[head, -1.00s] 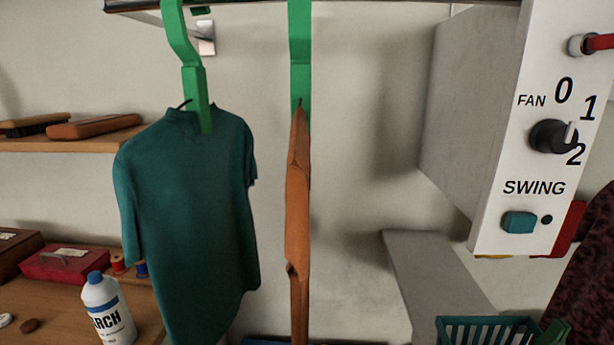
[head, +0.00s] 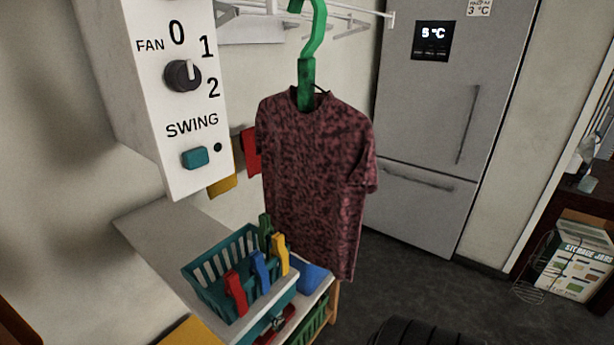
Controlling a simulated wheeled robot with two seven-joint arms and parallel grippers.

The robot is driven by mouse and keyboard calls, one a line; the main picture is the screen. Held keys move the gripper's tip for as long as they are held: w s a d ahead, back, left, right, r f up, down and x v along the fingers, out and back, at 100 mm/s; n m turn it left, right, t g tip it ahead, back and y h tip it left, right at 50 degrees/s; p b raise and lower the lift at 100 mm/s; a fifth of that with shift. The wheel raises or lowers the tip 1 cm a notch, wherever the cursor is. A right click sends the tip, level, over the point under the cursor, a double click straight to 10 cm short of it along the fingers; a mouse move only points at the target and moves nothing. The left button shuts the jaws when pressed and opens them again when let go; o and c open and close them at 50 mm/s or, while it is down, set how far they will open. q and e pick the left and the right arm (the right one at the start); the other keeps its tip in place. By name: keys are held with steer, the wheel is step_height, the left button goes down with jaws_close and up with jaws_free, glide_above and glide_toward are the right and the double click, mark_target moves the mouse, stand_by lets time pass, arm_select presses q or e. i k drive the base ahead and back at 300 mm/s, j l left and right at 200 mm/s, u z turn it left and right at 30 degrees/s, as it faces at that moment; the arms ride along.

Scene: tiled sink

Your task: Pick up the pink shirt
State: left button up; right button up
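A dark pink, mottled short-sleeved shirt (head: 315,170) hangs upright in the middle of the head view. It hangs from a green hanger (head: 306,75) whose hook rises to the top edge of the picture. The shirt's lower left part is behind the basket and pegs. No other shirt that looks pink is in view. Neither of my grippers shows in the head view.
A white control box (head: 165,110) with a FAN knob stands at the left. A teal basket (head: 215,262) with several coloured pegs sits below, close to the shirt. A grey fridge (head: 425,130) stands behind. Storage jars box (head: 580,265) is at right. Dark floor lies between.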

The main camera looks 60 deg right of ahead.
mark_target(319, 166)
steer(key=z, duration=1.75)
steer(key=u, duration=0.3)
steer(key=l+u, duration=0.45)
steer(key=i+l+u, duration=0.1)
steer(key=l+u, duration=0.15)
steer(key=u, duration=0.2)
steer(key=l+u, duration=0.45)
steer(key=k+j, duration=0.05)
steer(key=j, duration=0.05)
